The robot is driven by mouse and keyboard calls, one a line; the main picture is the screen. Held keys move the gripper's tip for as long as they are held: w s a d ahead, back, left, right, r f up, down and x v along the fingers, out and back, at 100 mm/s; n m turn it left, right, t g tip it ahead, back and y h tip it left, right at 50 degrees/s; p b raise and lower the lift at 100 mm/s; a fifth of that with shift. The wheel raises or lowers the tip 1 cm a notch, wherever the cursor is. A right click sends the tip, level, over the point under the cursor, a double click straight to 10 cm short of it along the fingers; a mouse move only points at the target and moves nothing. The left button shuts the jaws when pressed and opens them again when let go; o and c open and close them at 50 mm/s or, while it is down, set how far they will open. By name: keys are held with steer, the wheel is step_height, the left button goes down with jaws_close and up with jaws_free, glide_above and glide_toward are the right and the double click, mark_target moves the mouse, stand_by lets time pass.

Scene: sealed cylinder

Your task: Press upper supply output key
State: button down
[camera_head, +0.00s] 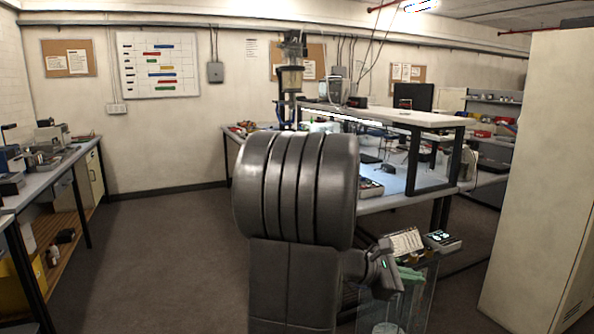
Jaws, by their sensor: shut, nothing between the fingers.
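Two small instruments stand low at the right, just past my arm: a pale panel with rows of small marks (405,242) and a dark-edged box with lit greenish displays (442,241). I cannot tell which is the upper supply, and no output key can be made out at this size. My gripper (384,267) shows as a dark end piece with a small green light, just left of and below the pale panel. It is shut and empty; its fingertips are hard to make out. I cannot tell whether it touches anything. My large dark arm hides much of the middle.
A clear-sided bin (410,305) with green material stands below the instruments. A workbench (385,203) with a raised white shelf (425,118) is behind. A tall beige cabinet (540,180) stands at the right, another bench (60,165) at the left. The floor (165,255) left of me is clear.

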steer(key=w+d+n+t+h, duration=0.3)
steer(key=w+n, duration=0.3)
steer(key=w, duration=0.4)
steer(key=shift+r+n+t+b, duration=0.15)
steer(key=shift+n+t+b, duration=0.25)
steer(key=shift+t, duration=0.1)
